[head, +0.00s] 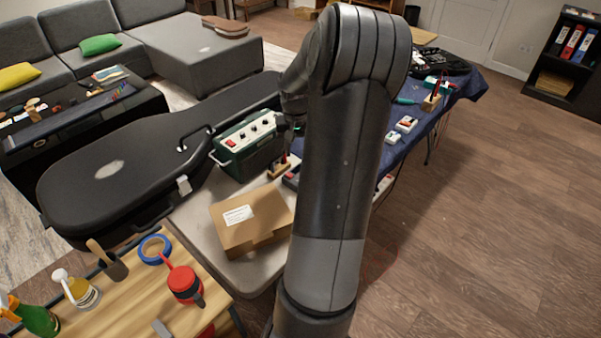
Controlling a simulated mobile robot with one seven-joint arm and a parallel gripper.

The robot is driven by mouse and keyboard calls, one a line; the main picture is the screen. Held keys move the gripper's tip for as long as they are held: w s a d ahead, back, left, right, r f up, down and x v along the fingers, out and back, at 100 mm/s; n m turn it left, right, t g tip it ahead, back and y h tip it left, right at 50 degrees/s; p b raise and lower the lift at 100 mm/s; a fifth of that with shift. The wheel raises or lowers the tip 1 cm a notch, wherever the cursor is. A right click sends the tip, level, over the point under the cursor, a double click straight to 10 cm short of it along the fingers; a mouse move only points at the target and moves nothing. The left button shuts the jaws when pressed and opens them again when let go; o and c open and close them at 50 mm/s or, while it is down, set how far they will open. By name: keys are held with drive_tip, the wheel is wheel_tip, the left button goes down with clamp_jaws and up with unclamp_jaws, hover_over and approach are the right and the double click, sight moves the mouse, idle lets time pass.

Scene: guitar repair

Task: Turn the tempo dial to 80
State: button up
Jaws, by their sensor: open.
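A dark green box-shaped device (248,145) with a pale top panel stands right of the middle of the guitar case. Its panel carries a red square part at the left and several small dark knobs in a row. Which knob is the tempo dial, and any setting or number, is too small to tell. My arm rises through the middle of the head view and bends at the top. Its far part comes down close to the device's right end. My gripper's fingers do not show; they seem hidden behind the arm.
A black guitar case (115,170) lies left of the device. A cardboard box (250,222) sits in front of it on a pale surface. A wooden table (130,305) with tape and bottles is at the lower left. A blue-covered table (462,88) stands behind my arm. Open floor lies right.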

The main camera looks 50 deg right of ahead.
drive_tip(key=f, duration=0.4)
drive_tip(key=d+f, duration=0.1)
drive_tip(key=f, duration=0.3)
drive_tip(key=d+f, duration=0.1)
drive_tip(key=f, duration=0.3)
drive_tip(key=shift+s+f, duration=0.2)
drive_tip(key=shift+s, duration=0.2)
drive_tip(key=shift+c, duration=0.6)
clamp_jaws()
